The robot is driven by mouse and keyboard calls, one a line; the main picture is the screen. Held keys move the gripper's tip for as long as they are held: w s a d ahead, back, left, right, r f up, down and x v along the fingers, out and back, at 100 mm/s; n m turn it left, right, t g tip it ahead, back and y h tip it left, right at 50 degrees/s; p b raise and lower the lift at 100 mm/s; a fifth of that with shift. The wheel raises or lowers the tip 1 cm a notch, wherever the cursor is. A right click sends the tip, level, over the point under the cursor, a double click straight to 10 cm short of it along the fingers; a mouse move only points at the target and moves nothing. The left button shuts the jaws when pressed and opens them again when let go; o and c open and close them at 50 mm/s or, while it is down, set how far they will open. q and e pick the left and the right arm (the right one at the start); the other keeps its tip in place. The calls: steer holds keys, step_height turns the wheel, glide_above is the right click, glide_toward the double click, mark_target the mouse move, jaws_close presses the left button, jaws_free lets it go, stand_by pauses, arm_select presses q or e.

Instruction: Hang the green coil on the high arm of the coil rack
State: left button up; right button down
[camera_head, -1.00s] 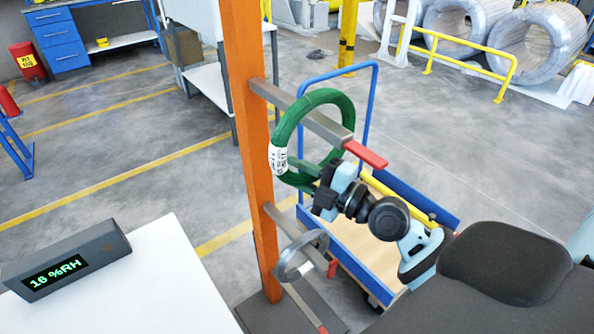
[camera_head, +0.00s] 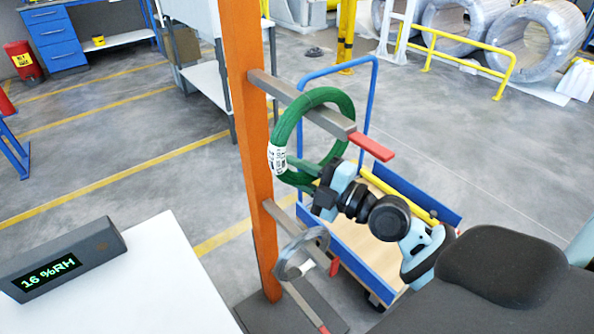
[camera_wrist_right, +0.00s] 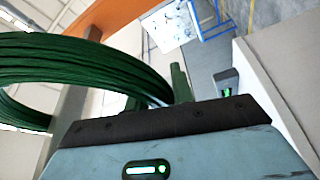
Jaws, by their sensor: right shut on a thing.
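The green coil (camera_head: 282,132) is an upright ring with a white label on its left side. The high arm (camera_head: 327,119) of the coil rack is a grey bar with a red tip (camera_head: 371,146), and it appears to pass through the ring. The top of the ring stands above the bar with a gap. My right gripper (camera_head: 318,190) is shut on the coil's lower part. In the right wrist view the coil (camera_wrist_right: 80,72) fills the left, beside my gripper (camera_wrist_right: 178,105); the grip itself is partly hidden. My left gripper is not in view.
The rack's orange post (camera_head: 246,130) stands left of the coil. A grey coil (camera_head: 300,255) is on a lower rack arm. A blue cart (camera_head: 352,240) stands behind. A white table (camera_head: 135,275) with a humidity display (camera_head: 62,260) is at lower left.

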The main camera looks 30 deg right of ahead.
steer(key=c, duration=1.2)
jaws_free()
steer(key=shift+r, duration=0.1)
steer(key=shift+o, duration=0.4)
steer(key=shift+s+f, duration=0.1)
steer(key=shift+f, duration=0.1)
steer(key=b+v, duration=0.3)
steer(key=v, duration=0.4)
steer(key=shift+s+d+r, duration=0.15)
steer(key=shift+s, duration=0.15)
